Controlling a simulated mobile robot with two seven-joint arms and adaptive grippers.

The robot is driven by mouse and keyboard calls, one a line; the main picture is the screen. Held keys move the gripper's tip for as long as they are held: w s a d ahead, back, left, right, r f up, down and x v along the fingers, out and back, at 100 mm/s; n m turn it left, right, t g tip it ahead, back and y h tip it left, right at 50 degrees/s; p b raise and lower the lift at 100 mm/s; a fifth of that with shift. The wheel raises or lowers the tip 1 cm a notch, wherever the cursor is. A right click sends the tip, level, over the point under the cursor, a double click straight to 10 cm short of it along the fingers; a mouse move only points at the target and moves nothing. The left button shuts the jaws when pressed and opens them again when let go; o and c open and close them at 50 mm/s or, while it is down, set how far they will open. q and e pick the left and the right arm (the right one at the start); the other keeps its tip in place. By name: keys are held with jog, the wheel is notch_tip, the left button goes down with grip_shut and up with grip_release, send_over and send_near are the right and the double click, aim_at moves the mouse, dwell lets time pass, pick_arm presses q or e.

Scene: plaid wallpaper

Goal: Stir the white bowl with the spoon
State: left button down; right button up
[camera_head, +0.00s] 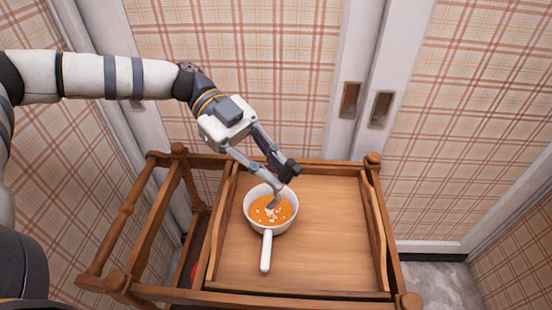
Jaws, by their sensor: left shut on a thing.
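The white bowl (251,217) has a handle pointing toward the front and stands on the left part of the wooden tray. It holds orange liquid (262,214) with small pale bits on it. My left gripper (283,177) is above the bowl's back rim, pointing down to the right. It is shut on the spoon (275,200), a greyish piece that reaches down into the bowl. The spoon's lower end is in or just over the orange liquid; I cannot tell how deep. My right gripper is not in view.
The wooden tray (325,240) has raised side walls and is mostly bare right of the bowl. It sits on a wooden cart with posts and a rail (130,220) at left. Plaid sliding doors (240,80) stand close behind.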

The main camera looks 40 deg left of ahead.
pick_arm(q)
jog(key=shift+w+a+f+b, duration=0.15)
jog(key=shift+a+f+b, duration=0.2)
jog(key=shift+f, duration=0.4)
jog(key=shift+w+a+f+b, duration=0.15)
jog(key=shift+a+f+b, duration=0.1)
jog(key=shift+f+b, duration=0.4)
jog(key=shift+w+a+f+b, duration=0.15)
jog(key=shift+a+f+b, duration=0.15)
jog(key=shift+f, duration=0.6)
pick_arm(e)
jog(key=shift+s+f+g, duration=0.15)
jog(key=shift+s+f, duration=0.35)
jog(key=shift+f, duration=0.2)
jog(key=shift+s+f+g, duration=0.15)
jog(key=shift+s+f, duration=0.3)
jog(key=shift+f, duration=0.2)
pick_arm(q)
jog(key=shift+d, duration=0.1)
